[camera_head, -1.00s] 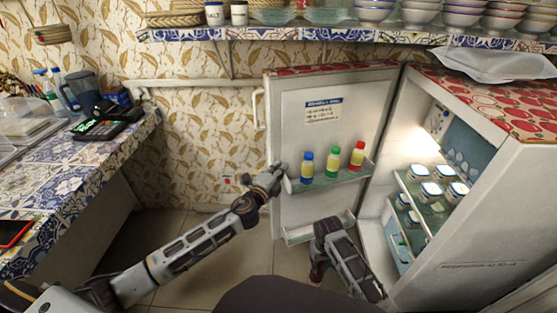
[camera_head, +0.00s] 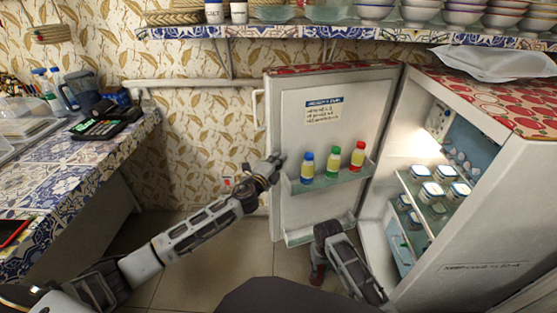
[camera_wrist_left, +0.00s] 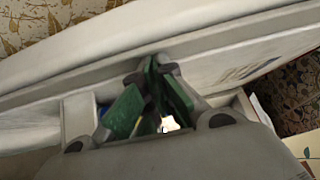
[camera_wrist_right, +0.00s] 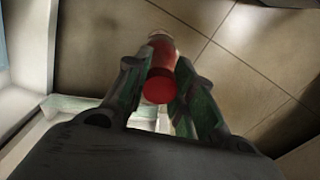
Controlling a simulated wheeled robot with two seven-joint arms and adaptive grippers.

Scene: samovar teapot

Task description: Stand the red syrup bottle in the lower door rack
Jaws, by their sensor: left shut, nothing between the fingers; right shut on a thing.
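A red bottle (camera_wrist_right: 160,72) is gripped by my right gripper (camera_wrist_right: 160,85), seen nearly end-on with tiled floor behind it. In the head view the red bottle (camera_head: 317,273) shows only in part beside my right arm, low in front of the fridge door. The lower door rack (camera_head: 308,234) is close behind the right gripper; its pale wall also shows in the right wrist view (camera_wrist_right: 62,112). My left gripper (camera_head: 279,159) is shut and empty at the free edge of the open door (camera_head: 300,150), near the upper rack's left end; whether it touches is unclear.
The fridge interior to the right has shelves (camera_head: 425,212) with several white jars. A tiled counter (camera_head: 60,190) stands at left, with open floor between.

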